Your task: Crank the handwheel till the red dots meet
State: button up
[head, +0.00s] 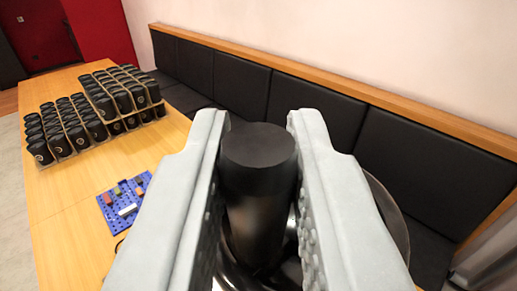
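A black upright cylindrical handle (258,170) stands between the two pale grey fingers of my gripper (258,128). The fingers lie along its left and right sides, with no clear gap, so my gripper looks shut on it. Below and behind the fingers is a dark, shiny round handwheel (396,222). Its rim shows right of the right finger, and the rest is mostly hidden by the fingers and handle. No red dots are visible in this view.
A wooden table (62,205) runs along the left. On it stand trays of several black cylindrical cups (75,125) and a blue board (124,204) with small coloured blocks. A black padded bench (300,92) with a wooden top rail lines the wall behind.

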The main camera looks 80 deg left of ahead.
grip_shut()
jog(key=shift+d+g, duration=0.1)
jog(key=shift+g, duration=0.2)
jog(key=n+g, duration=0.2)
jog(key=g, duration=0.1)
jog(key=w+n+g, duration=0.1)
jog(key=g, duration=0.1)
jog(key=shift+d+n, duration=0.25)
jog(key=shift+n, duration=0.15)
jog(key=n+g+h, duration=0.1)
jog(key=n+g, duration=0.1)
jog(key=g, duration=0.1)
jog(key=w+n+g+h, duration=0.1)
jog(key=n+g, duration=0.1)
jog(key=g, duration=0.1)
jog(key=n+g+h, duration=0.2)
jog(key=g, duration=0.1)
jog(key=shift+w+d, duration=0.15)
jog(key=shift+d, duration=0.2)
jog(key=shift+n+g, duration=0.3)
jog(key=o, duration=0.6)
grip_release()
jog(key=shift+w, duration=0.1)
